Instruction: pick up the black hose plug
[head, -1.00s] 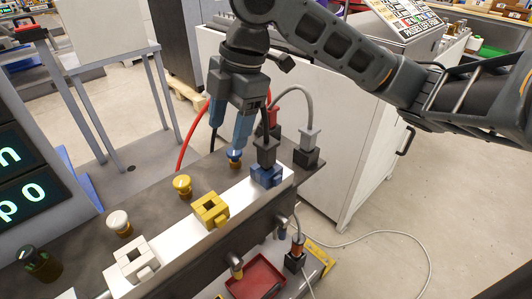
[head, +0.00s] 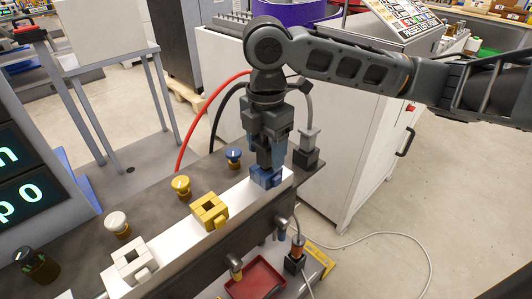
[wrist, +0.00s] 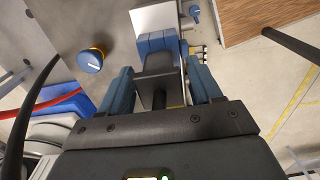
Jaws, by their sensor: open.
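The black hose plug (head: 264,157) stands upright in the blue socket block (head: 266,178) at the far end of the white rail, partly hidden by my fingers. My gripper (head: 266,163) is over it, pointing down, with its blue fingers around the plug. In the wrist view the plug (wrist: 158,64) lies between the two blue fingers of my gripper (wrist: 162,72), in front of the blue block (wrist: 160,42). The jaws are open; I cannot tell whether either finger touches the plug.
Blue (head: 233,157), yellow (head: 181,186) and white (head: 117,223) knobs line the bench beside the rail. Yellow (head: 209,210) and white (head: 134,260) blocks sit on the rail. A grey-hosed plug (head: 306,150) stands close right. A red hose (head: 193,126) arcs at left.

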